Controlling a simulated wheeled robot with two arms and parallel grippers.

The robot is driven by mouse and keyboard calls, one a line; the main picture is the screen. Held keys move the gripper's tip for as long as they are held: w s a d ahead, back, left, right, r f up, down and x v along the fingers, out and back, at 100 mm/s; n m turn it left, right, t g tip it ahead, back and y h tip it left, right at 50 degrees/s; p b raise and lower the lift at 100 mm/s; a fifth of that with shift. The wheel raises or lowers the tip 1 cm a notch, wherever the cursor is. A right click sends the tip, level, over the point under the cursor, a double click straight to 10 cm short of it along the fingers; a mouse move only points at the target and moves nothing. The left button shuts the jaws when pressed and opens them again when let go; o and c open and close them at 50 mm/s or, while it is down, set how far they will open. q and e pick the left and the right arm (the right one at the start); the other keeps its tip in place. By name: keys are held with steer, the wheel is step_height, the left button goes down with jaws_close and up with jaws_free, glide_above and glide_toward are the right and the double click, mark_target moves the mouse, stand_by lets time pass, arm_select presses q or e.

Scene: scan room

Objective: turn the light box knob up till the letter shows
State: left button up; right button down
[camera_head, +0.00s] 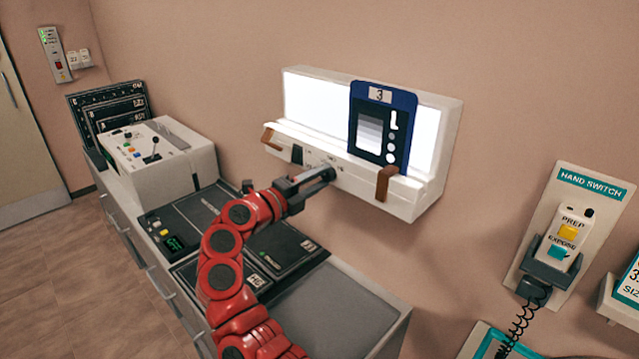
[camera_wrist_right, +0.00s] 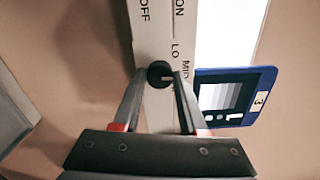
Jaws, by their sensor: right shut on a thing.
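The white light box (camera_head: 432,195) hangs on the wall with its screen lit bright white. A blue-framed film (camera_head: 412,100) marked 3 stands at the right of the screen; it also shows in the wrist view (camera_wrist_right: 268,80). A white L is visible on its dark part in the head view. My right gripper (camera_head: 322,176) reaches the box's front ledge. In the wrist view its fingers are closed around the small dark knob (camera_wrist_right: 159,71), near the printed words LO and MID. The knob's pointer setting is hard to read. My left gripper is not in view.
A counter (camera_head: 350,310) with dark panels runs below the box. A white console (camera_head: 175,165) with a lever stands at its left end. A hand switch (camera_head: 560,240) with a coiled cord hangs on the right wall. Brown clips (camera_head: 386,183) stick out from the ledge.

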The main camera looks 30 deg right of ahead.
stand_by(0.3)
steer(key=shift+c, duration=2.2)
jaws_free()
steer(key=b+v, duration=0.3)
steer(key=v, duration=1.4)
steer(key=shift+a+b, duration=0.2)
steer(key=shift+b, duration=0.1)
